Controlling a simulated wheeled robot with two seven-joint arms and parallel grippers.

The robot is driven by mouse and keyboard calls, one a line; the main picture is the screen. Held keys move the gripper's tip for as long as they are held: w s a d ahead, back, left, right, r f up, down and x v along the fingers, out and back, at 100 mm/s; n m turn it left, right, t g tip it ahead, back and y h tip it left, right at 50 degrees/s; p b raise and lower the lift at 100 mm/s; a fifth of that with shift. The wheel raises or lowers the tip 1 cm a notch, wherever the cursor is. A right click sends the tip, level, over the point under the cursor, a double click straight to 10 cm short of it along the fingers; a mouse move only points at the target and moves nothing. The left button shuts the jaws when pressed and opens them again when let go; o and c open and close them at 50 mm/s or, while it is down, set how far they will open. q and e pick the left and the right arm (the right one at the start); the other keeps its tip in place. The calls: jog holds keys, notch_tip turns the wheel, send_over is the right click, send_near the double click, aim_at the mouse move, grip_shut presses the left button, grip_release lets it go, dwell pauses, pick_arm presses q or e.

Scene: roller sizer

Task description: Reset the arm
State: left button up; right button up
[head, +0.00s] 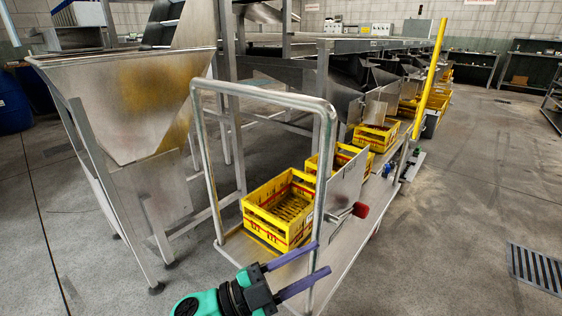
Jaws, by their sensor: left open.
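My left gripper (297,271) is at the bottom centre of the head view, at the end of a green and black arm. Its two purple fingers are spread apart with nothing between them. They appear in front of the near end of the metal platform (343,232) and its upright frame, though I cannot tell if they touch. My right gripper is not in view. A yellow crate (260,227) stands on the platform just beyond my left gripper.
More yellow crates (376,134) stand in a row along the platform. A tubular metal frame (206,160) rises at its near end. A steel hopper (122,107) stands at the left. A floor grate (537,268) lies at the right, where the floor is mostly clear.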

pick_arm(q)
jog(key=w+a+f+n+t+y, duration=0.5)
jog(key=a+f+n+t+y, duration=0.45)
jog(key=n, duration=0.45)
jog(key=s+a+f+n+g+y+p, duration=0.1)
jog(key=s+a+f+n+g+y, duration=0.2)
jog(key=s+f, duration=0.5)
jog(key=s+a+f+n+g+y, duration=0.1)
jog(key=s+f+n+g, duration=0.3)
jog(key=f, duration=0.8)
jog(key=s+a+r+g+y+p, duration=0.1)
jog(key=s+a+g+y+p, duration=0.2)
jog(key=s+a+p, duration=0.5)
jog(key=s+a+r+g+y+p, duration=0.1)
jog(key=s+a+g+y+p, duration=0.2)
jog(key=p, duration=2.3)
jog(key=s+a+g, duration=0.3)
jog(key=s+a, duration=0.3)
jog(key=s, duration=0.4)
jog(key=shift+s+a+r+m, duration=0.2)
jog(key=shift+s+m, duration=0.1)
jog(key=shift+m, duration=0.1)
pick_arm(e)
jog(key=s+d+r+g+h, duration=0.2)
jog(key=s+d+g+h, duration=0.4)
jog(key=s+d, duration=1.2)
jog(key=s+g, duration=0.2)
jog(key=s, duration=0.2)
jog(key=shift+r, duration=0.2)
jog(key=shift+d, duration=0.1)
